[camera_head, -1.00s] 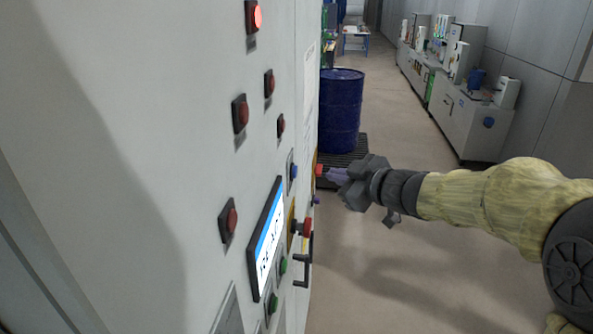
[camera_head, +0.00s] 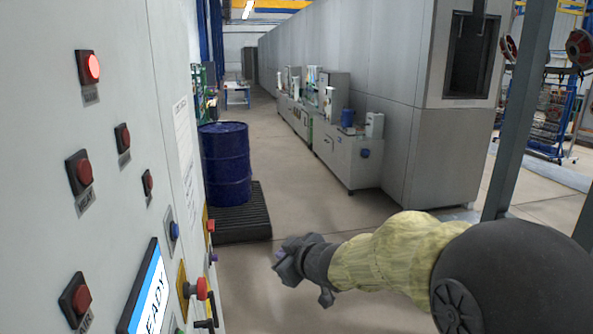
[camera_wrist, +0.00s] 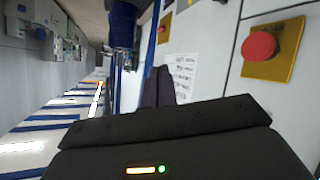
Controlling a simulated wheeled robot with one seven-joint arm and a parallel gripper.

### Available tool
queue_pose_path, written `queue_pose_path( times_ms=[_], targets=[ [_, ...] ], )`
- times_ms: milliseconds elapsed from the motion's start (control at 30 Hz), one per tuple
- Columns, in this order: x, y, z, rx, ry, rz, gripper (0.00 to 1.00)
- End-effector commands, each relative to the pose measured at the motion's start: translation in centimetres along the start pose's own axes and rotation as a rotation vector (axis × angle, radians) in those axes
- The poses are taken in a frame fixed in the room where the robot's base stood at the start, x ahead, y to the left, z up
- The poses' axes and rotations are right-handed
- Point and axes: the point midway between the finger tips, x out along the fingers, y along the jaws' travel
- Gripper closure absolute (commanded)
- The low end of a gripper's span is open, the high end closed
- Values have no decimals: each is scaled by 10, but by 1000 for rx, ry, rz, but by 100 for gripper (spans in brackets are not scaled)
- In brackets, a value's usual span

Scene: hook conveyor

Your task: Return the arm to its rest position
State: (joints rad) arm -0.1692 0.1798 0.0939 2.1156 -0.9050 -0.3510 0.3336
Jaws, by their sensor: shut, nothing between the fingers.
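My gripper (camera_head: 279,258) is at the end of my yellow-sleeved arm, in the lower middle of the head view. It is shut and empty, pointing left toward the control panel. It is held in open air, apart from the cabinet face. In the wrist view the dark fingers (camera_wrist: 158,87) are together, and the view is turned on its side. The panel's red mushroom button on a yellow plate (camera_wrist: 259,46) shows at upper right there; the fingers are clear of it.
The control cabinet (camera_head: 60,150) with red buttons and a display (camera_head: 148,297) fills the left. A blue drum (camera_head: 226,165) stands on a black pallet (camera_head: 243,220) ahead. A grey metal post (camera_head: 522,110) rises at right. The floor between is clear.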

Motion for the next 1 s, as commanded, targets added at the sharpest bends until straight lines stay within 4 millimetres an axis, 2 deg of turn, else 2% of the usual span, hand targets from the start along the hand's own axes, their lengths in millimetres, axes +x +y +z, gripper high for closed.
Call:
queue_pose_path(
  times_ms=[33, 133, 267, 400, 500, 600, 700, 1000],
  targets=[
    [-5, 5, 35, 56, -72, 48, 100],
    [-22, 14, 94, 169, -221, 128, 100],
    [-51, 9, 169, 324, -414, 199, 100],
    [-89, -15, 243, 505, -621, 238, 100],
    [-118, -43, 286, 640, -758, 239, 100],
    [-139, -68, 312, 749, -854, 225, 100],
    [-150, -82, 322, 810, -903, 213, 100],
    [-153, -84, 323, 821, -913, 208, 100]
  ],
)
